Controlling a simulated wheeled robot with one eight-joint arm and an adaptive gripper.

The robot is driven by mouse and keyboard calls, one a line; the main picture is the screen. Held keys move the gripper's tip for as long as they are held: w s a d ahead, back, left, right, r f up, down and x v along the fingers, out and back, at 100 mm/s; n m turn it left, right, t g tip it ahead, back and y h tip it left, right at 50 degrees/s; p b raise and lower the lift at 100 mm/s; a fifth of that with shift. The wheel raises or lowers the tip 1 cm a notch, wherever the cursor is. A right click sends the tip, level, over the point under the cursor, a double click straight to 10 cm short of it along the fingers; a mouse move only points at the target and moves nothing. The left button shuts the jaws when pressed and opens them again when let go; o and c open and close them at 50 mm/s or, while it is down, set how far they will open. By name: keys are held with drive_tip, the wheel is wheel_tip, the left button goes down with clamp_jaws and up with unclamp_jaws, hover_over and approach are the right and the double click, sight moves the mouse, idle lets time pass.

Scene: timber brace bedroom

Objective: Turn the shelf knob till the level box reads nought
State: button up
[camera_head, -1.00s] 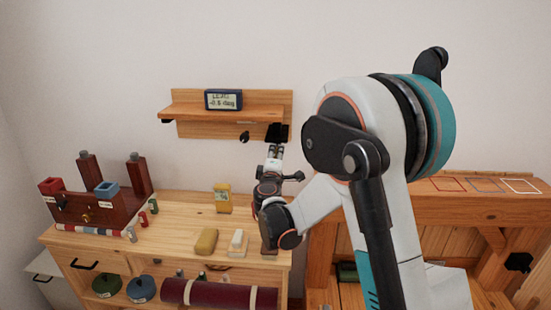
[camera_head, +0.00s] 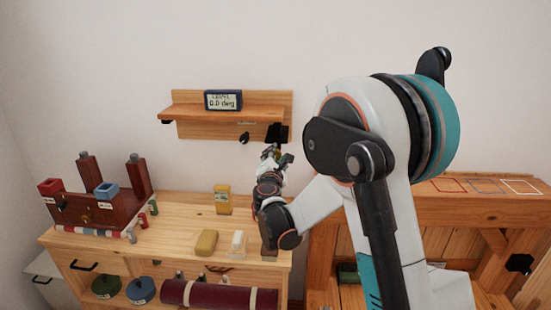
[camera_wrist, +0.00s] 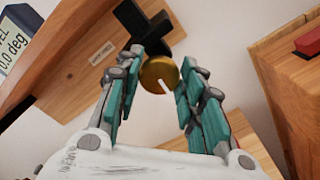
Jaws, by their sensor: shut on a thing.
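The level box (camera_head: 223,100) is a dark blue case on the wooden wall shelf (camera_head: 190,111). Its display reads 0.0 deg, and it also shows at the left edge of the wrist view (camera_wrist: 13,42). The shelf knob is a round brass knob (camera_wrist: 158,74) with a white mark line, beneath the shelf by a black bracket (camera_wrist: 145,28). My gripper (camera_wrist: 162,72) is shut on the knob, with one teal-padded finger on each side. In the head view, my gripper (camera_head: 274,153) is below the shelf's right end and the knob is hidden.
A wooden cabinet (camera_head: 180,208) below carries a dark red rack (camera_head: 100,206), a yellow box (camera_head: 222,198) and smaller blocks. A second black fitting (camera_head: 244,138) hangs under the shelf. A wooden bench (camera_head: 450,205) stands at right. The wall above the shelf is bare.

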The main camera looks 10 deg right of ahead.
drive_tip(key=shift+f+n, duration=0.1)
drive_tip(key=shift+n, duration=0.4)
drive_tip(key=o, duration=1.1)
drive_tip(key=shift+c, duration=0.2)
drive_tip(key=v, duration=1.2)
